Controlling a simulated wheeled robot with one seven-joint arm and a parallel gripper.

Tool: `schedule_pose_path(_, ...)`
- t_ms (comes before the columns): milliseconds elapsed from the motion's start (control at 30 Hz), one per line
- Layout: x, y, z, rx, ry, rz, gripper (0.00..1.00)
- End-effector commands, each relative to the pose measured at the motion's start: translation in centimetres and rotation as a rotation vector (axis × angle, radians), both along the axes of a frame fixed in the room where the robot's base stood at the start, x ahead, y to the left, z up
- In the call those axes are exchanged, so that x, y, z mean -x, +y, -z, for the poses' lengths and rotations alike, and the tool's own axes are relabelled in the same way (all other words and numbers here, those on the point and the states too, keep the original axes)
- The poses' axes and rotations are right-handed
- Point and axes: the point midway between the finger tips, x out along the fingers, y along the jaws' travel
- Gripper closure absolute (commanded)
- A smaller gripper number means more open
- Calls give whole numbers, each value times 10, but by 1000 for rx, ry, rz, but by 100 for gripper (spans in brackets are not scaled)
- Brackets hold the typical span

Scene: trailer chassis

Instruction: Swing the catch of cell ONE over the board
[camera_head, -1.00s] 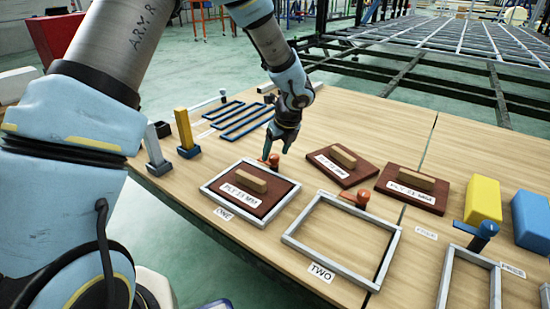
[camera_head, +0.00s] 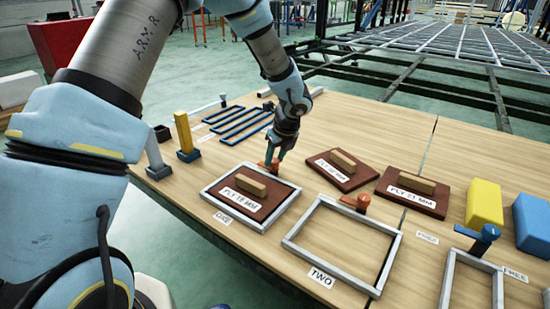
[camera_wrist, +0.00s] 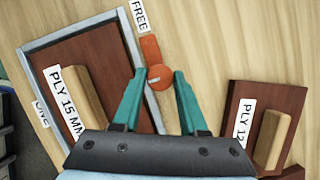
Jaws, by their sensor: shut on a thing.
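Cell ONE is a grey metal frame (camera_head: 211,196) at the near left of the table. A brown board (camera_head: 243,207) with a wooden grip lies inside it; its label reads PLY 15 MM in the wrist view (camera_wrist: 98,75). The orange catch (camera_wrist: 149,47) of cell ONE is mounted beside the frame's edge. Its arm points along the frame toward a FREE label (camera_wrist: 138,16), clear of the board. My gripper (camera_wrist: 160,76) is shut on the catch's round knob, with teal fingers on both sides. In the head view my gripper (camera_head: 272,160) partly hides the catch.
Cell TWO (camera_head: 330,265) is an empty frame to the right, with its own orange catch (camera_head: 357,203). Two loose brown boards (camera_head: 345,181) (camera_head: 425,200) lie behind it. A third frame (camera_head: 447,282) with a blue catch (camera_head: 484,235) is at right. Yellow (camera_head: 484,202) and blue blocks (camera_head: 531,220) stand nearby.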

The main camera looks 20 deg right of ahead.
Motion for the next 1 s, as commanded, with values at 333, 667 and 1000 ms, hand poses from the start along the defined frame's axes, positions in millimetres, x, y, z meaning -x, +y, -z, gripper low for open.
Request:
schedule_pose_path(333,0,0,0,-1,0,-4,100)
schedule_pose_path(667,0,-1,-3,-4,-1,-112,100)
schedule_pose_path(1000,-1,-2,-5,-4,0,-404,100)
